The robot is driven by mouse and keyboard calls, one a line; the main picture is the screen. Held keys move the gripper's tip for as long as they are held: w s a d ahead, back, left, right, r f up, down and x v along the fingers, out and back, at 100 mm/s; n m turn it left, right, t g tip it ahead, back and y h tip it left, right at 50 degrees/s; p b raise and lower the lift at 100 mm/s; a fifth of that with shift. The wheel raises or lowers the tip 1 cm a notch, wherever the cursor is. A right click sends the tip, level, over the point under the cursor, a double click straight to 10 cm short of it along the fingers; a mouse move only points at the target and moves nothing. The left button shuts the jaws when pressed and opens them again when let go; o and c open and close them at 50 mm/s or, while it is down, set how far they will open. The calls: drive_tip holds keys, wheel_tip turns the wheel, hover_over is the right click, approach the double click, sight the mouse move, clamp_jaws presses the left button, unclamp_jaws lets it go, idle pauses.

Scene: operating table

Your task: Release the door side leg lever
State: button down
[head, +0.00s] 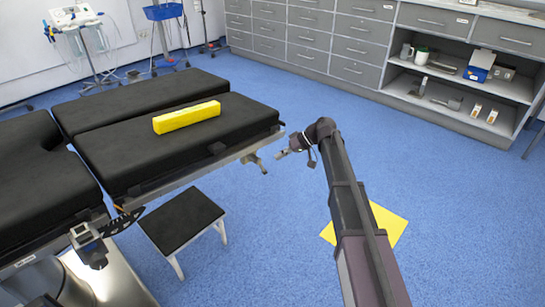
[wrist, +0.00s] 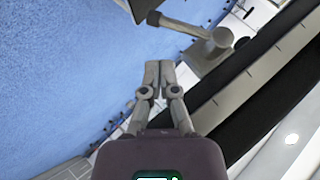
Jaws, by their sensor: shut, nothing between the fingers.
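The operating table's leg section (head: 245,118) is black padded, with a grey metal rail along its edge. A grey lever (head: 257,162) sticks out below the near corner of this section. In the wrist view the lever (wrist: 188,27) shows as a rod with a rounded joint and a grey block, above and right of my fingertips. My gripper (head: 282,154) is just right of the lever in the head view, apart from it. In the wrist view my gripper (wrist: 159,68) has its fingers together with nothing between them. Any contact with the lever cannot be seen.
A yellow block (head: 187,116) lies on the leg pad. A black-topped step stool (head: 181,220) stands beside the table. A yellow square (head: 374,226) lies on the blue floor beneath my arm. Drawers and shelves (head: 455,85) line the back wall.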

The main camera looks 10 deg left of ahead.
drive_tip(key=shift+w+d+r+p, duration=0.25)
drive_tip(key=shift+w+d+r, duration=0.1)
drive_tip(key=shift+d, duration=0.5)
drive_tip(key=shift+w+d+r+p, duration=0.25)
drive_tip(key=shift+w+d, duration=0.05)
drive_tip(key=shift+d, duration=0.5)
drive_tip(key=shift+w+d+r+p, duration=0.25)
drive_tip(key=shift+w+d+r, duration=0.1)
drive_tip(key=shift+d, duration=0.5)
drive_tip(key=s+d+f+m+t+h+p, duration=0.25)
drive_tip(key=s+d+m+h+p, duration=0.55)
drive_tip(key=s+d, duration=1.7)
wheel_tip(320, 180, up, 38)
drive_tip(key=m+h+p, duration=0.1)
drive_tip(key=h+p, duration=0.1)
drive_tip(key=p, duration=3.3)
drive_tip(key=shift+w, duration=0.15)
drive_tip(key=shift+f, duration=0.15)
